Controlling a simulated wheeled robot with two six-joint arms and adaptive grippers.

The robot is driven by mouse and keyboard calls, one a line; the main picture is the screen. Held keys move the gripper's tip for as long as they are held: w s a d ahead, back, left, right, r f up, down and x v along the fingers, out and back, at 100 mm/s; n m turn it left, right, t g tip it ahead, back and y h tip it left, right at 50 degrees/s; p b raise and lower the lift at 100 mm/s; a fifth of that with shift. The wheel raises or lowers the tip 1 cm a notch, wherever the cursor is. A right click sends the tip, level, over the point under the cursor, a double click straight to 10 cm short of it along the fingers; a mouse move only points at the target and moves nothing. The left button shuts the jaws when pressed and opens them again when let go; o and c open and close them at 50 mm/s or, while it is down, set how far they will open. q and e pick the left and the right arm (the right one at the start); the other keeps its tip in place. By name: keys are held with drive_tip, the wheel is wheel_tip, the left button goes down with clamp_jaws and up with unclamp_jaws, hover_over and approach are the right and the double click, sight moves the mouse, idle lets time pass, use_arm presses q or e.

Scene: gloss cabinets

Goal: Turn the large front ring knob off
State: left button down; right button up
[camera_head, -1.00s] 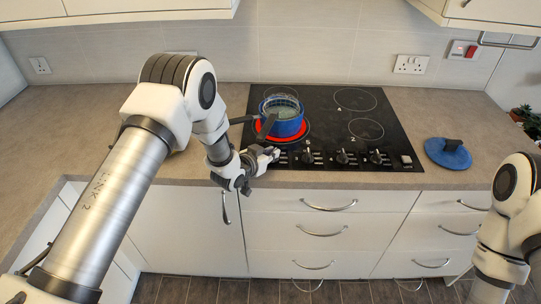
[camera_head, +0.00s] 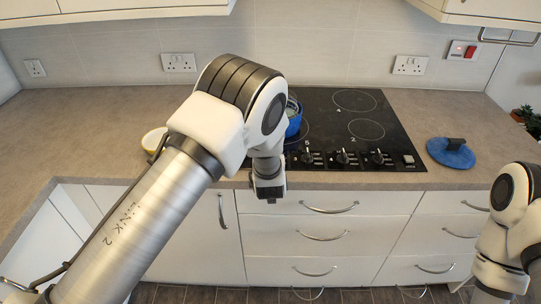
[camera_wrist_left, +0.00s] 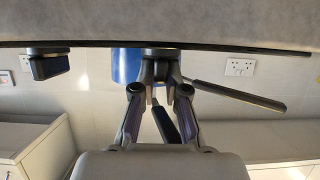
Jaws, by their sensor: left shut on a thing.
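The black hob (camera_head: 384,118) is set in the counter. A blue pot (camera_head: 293,118) on its left side is mostly hidden by my left arm; the pot also shows in the wrist view (camera_wrist_left: 126,65). Three black knobs show along the hob's front, the nearest to my arm being one knob (camera_head: 307,157); the leftmost knob is hidden in the head view. In the wrist view my left gripper (camera_wrist_left: 160,66) is shut on a dark knob (camera_wrist_left: 160,52) at the front edge. My right gripper is out of view.
A blue lid (camera_head: 450,152) lies on the counter right of the hob. A pale bowl-like thing (camera_head: 152,139) stands left of my arm. Drawers with bar handles (camera_head: 329,208) lie below the counter. Another knob (camera_wrist_left: 48,66) is left of my gripper in the wrist view.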

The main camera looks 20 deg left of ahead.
use_arm(q)
drive_tip(key=shift+r, duration=0.1)
drive_tip(key=c, duration=1.2)
unclamp_jaws()
